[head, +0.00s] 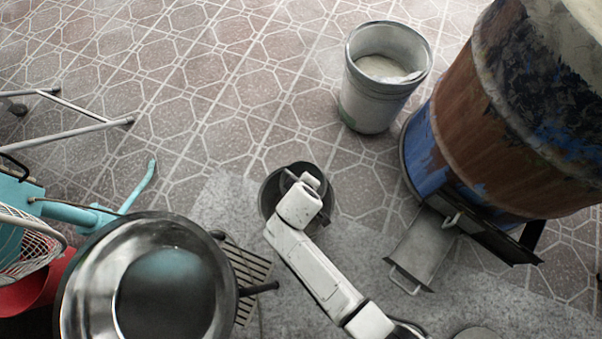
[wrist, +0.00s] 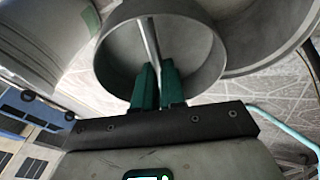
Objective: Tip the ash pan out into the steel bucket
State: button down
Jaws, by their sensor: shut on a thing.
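My gripper (wrist: 154,85) is shut on a thin bar (wrist: 148,42) that crosses the mouth of a round grey metal vessel (wrist: 208,55). This vessel, which looks like the steel bucket, also shows in the head view (head: 268,198), partly hidden by my wrist. I cannot tell whether it touches the floor. A flat grey tray with a wire handle, which looks like the ash pan (head: 422,245), juts from the base of the barrel oven (head: 460,130), right of my arm. I make out no clear heap of ash on it.
A tall pale bucket (head: 365,108) with light contents stands left of the oven. A large shiny bowl (head: 85,290) is at lower left, by a slatted rack (head: 248,275). Teal and red items (head: 45,285) crowd the left edge.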

jog(key=g+y+p, duration=0.1)
jog(key=p, duration=0.1)
jog(key=w+g+p, duration=0.1)
jog(key=shift+d+r+y+p, duration=0.3)
jog(key=shift+r+y+p, duration=0.05)
jog(key=shift+y+p, duration=0.05)
jog(key=shift+d+f+m+g+y, duration=0.15)
jog(key=shift+m+g+y, duration=0.15)
jog(key=shift+g, duration=0.4)
jog(key=w+d+r+m+h, duration=0.1)
jog(key=w+d+r+m, duration=0.2)
jog(key=d+r, duration=0.4)
jog(key=w+d+r+m+t+h, duration=0.1)
jog(key=w+d+r+m, duration=0.25)
jog(key=d+r, duration=0.35)
jog(key=w+d+r+m+h, duration=0.1)
jog(key=w+d+r+m, duration=0.1)
jog(key=d+r+m, duration=0.35)
jog(key=s+r+n+p, duration=0.1)
jog(key=s+r+p, duration=0.3)
jog(key=r+p, duration=0.5)
jog(key=s+r+p, duration=0.4)
jog(key=r+p, duration=0.5)
jog(key=p, duration=0.1)
jog(key=shift+s+n+p, duration=0.35)
jog(key=shift+s+n, duration=0.05)
